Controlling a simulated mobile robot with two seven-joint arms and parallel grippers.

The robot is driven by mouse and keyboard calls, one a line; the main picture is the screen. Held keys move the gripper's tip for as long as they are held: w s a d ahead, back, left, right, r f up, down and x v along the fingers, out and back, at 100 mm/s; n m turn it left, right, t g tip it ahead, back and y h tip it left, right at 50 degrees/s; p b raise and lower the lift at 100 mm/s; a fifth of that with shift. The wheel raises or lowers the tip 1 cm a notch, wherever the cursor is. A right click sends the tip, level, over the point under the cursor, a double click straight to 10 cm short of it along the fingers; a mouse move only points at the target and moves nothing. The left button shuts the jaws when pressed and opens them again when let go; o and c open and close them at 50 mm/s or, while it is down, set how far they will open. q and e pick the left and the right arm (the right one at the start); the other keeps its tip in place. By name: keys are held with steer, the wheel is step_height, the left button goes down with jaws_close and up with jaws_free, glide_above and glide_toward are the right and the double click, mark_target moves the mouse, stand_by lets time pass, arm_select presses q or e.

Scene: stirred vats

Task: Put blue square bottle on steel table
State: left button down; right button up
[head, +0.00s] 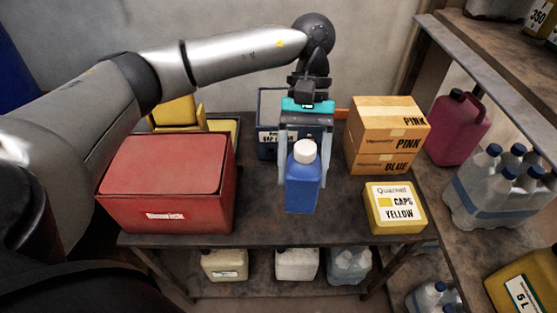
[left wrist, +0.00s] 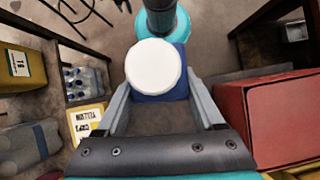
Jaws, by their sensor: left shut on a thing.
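The blue square bottle (head: 302,190) with a white cap is upright in the middle of the head view. My left gripper (head: 304,155) is shut on it, with one finger on each side. The left wrist view shows the white cap (left wrist: 153,66) and part of the blue body between the fingers (left wrist: 160,105). The dark steel table (head: 262,215) is under and around the bottle in the head view. I cannot tell whether the bottle's base touches the table top. My right gripper is not in view.
A red box (head: 165,180) stands left on the table. Stacked cartons (head: 387,135) and a yellow caps box (head: 395,208) stand right. A dark bin (head: 268,110) is behind the gripper. Jugs (head: 296,264) sit on the lower shelf. Bare table surrounds the bottle.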

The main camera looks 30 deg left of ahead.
arm_select(q)
steer(key=w+a+f+n+t+b, duration=0.1)
steer(key=w+a+n+t, duration=0.25)
steer(key=n, duration=0.55)
steer(key=w+a+f+n+t+y+b, duration=0.15)
steer(key=a+n+t, duration=0.3)
steer(key=n, duration=0.55)
steer(key=w+a+n+t+h+b, duration=0.1)
steer(key=w+a+n+t, duration=0.3)
steer(key=n, duration=0.5)
steer(key=shift+g+y, duration=0.35)
steer(key=shift+g, duration=0.05)
steer(key=f+b, duration=0.1)
steer(key=f, duration=0.5)
steer(key=a+f+b, duration=0.1)
steer(key=f, duration=0.6)
steer(key=f+b, duration=0.1)
steer(key=f, duration=0.6)
steer(key=shift+s+a+f+b, duration=0.15)
steer(key=shift+a+b, duration=0.2)
steer(key=shift+b, duration=0.05)
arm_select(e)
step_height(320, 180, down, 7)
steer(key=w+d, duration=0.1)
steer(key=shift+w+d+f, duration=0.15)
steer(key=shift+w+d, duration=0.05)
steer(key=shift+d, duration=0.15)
